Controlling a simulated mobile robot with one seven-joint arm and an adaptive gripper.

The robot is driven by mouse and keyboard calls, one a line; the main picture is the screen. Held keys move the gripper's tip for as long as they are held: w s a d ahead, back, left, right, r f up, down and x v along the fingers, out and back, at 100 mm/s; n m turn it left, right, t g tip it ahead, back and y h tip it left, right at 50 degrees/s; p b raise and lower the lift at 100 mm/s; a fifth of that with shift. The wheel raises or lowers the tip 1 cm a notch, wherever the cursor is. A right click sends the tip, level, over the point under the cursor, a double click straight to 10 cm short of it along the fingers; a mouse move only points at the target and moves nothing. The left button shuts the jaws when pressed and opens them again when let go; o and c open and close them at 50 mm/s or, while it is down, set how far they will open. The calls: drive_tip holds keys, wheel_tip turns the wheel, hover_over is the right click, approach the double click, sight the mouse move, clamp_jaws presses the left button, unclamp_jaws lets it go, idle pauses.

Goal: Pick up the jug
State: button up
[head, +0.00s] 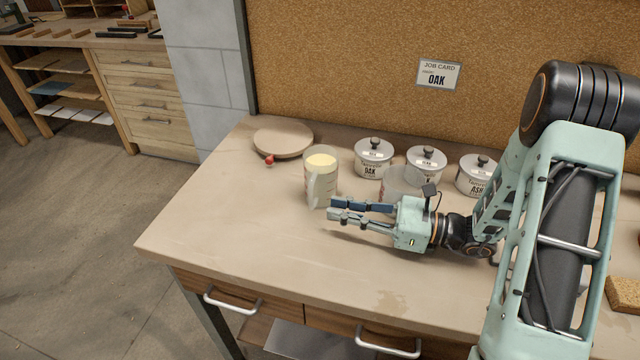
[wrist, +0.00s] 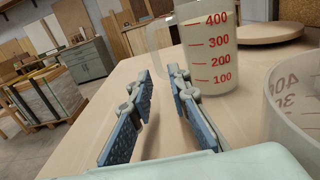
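A clear measuring jug (head: 320,178) stands upright on the bench, with pale yellow contents visible at its top. In the wrist view the jug (wrist: 210,55) shows red marks up to 400, and its handle (wrist: 153,38) is on the left side. My gripper (head: 333,208) is low over the bench, its fingertips just in front of the jug. In the wrist view my gripper (wrist: 159,74) is open, with an empty gap between the fingers and the handle ahead of that gap. I cannot tell whether a fingertip touches the handle.
A second clear jug (head: 398,182) stands behind my gripper, close on the right in the wrist view (wrist: 292,105). Lidded tins, one OAK (head: 372,160), line the back. A round board (head: 283,140) and small red object (head: 269,160) lie behind. The bench's front left is clear.

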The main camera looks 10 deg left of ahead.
sight(314, 203)
drive_tip(key=a, duration=0.6)
drive_tip(key=shift+w+a+r, duration=0.1)
drive_tip(key=shift+w+a, duration=0.25)
drive_tip(key=shift+w, duration=0.05)
clamp_jaws()
